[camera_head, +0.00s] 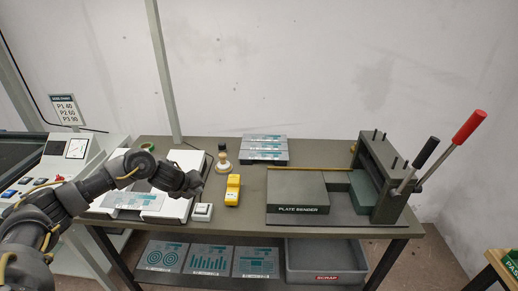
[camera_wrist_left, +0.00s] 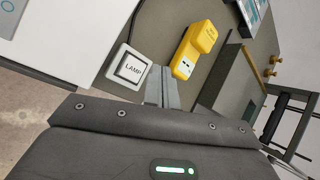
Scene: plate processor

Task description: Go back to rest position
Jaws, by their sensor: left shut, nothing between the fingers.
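My left gripper (camera_head: 198,190) is shut and empty above the table, close to the white lamp switch (camera_head: 202,212). In the left wrist view its closed fingertips (camera_wrist_left: 161,84) show beside the switch (camera_wrist_left: 130,68), which is marked LAMP. A yellow device (camera_head: 233,190) stands just to the right; it also shows in the left wrist view (camera_wrist_left: 194,48). I cannot tell whether the fingers touch the switch. My right gripper is in neither view.
A plate bender (camera_head: 298,192) with red and black levers fills the table's right side. A stamp (camera_head: 223,160) and stacked plates (camera_head: 264,148) stand behind. A white unit (camera_head: 178,207) lies under my left arm. Printed plates (camera_head: 208,259) and a grey scrap bin (camera_head: 326,263) are below.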

